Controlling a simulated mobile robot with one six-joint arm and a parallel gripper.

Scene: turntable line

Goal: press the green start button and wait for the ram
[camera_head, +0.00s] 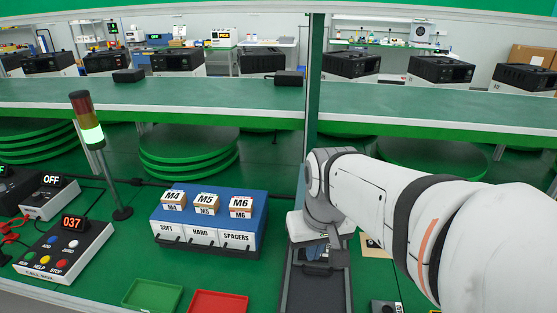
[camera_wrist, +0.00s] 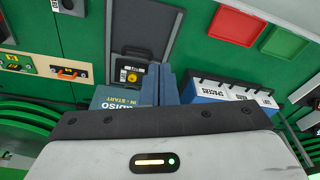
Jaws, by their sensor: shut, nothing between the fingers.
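A control box (camera_head: 68,250) with a lit 037 display stands at the left in the head view. Its sloped face has a green button (camera_head: 31,257) beside a yellow and a red one, with blue and white buttons above. No ram can be made out. My gripper (camera_wrist: 165,84) is shut and empty in the wrist view, over the lower end of a dark grey tray (camera_wrist: 171,35). A black piece with a yellow mark (camera_wrist: 130,75) lies there beside the fingertips. In the head view my gripper is mostly hidden by my wrist, far right of the green button.
A blue bin rack (camera_head: 209,222) marked SOFT, HARD and SPACERS stands between the control box and my arm. Green (camera_head: 152,295) and red (camera_head: 218,302) trays lie in front.

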